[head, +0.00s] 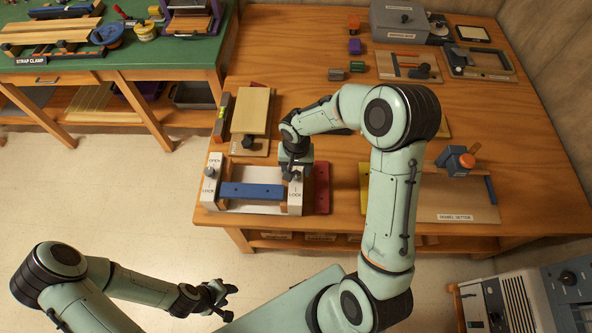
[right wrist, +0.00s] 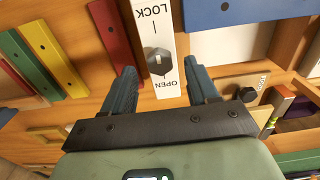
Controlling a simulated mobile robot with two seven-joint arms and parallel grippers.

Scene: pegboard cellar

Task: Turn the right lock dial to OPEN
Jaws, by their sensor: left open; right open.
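The lock fixture has two white end plates with a blue bar (head: 252,191) between them. The left lock dial (head: 209,172) is a dark knob on the left plate, between OPEN and LOCK. The right lock dial (right wrist: 158,62) is a black knob on the right plate (right wrist: 153,28), with LOCK and OPEN printed beyond its two ends; its exact pointing is hard to tell. My right gripper (right wrist: 160,85) is open, its fingers on either side of this dial, apart from it. In the head view it hides most of that dial. My left gripper (head: 229,302) is open and empty over the floor.
A red bar (head: 321,188) lies just right of the fixture. A wooden board (head: 250,111) stands behind it. The dowel setter (head: 455,214) is farther right on the bench. A green-topped bench (head: 145,52) is at the back left. Open floor lies left of the fixture.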

